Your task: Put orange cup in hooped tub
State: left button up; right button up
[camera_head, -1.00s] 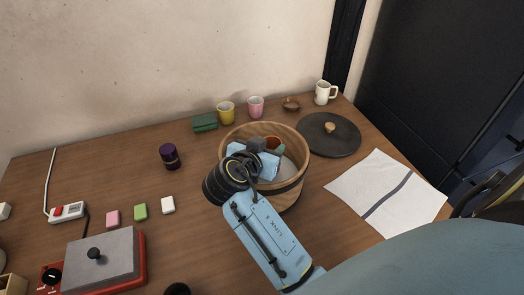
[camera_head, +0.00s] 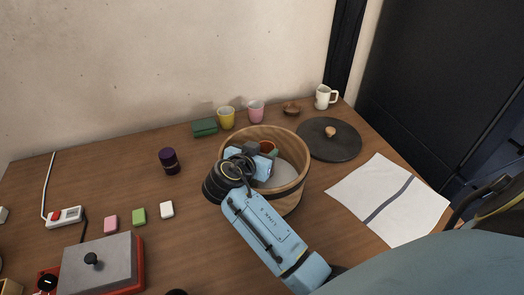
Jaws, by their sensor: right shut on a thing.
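The hooped tub (camera_head: 289,197) is a round wooden tub with a pale inside, standing open on the table. My right gripper (camera_head: 261,151) is over the tub's opening, its fingers within the rim outline. It is shut on the orange cup (camera_head: 268,146), of which only a small part shows between and behind the fingers. I cannot tell whether the cup touches the tub's floor. My left gripper is not in view.
A dark round lid (camera_head: 338,149) with a wooden knob lies right of the tub. A yellow cup (camera_head: 226,119), a pink cup (camera_head: 256,112) and a white mug (camera_head: 324,97) stand behind. A white cloth (camera_head: 372,190) lies at right. A purple jar (camera_head: 169,162) stands left.

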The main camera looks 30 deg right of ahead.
jog(key=o, duration=1.4)
jog(key=shift+r, duration=0.15)
jog(key=p+v, duration=0.1)
jog(key=v, duration=1.1)
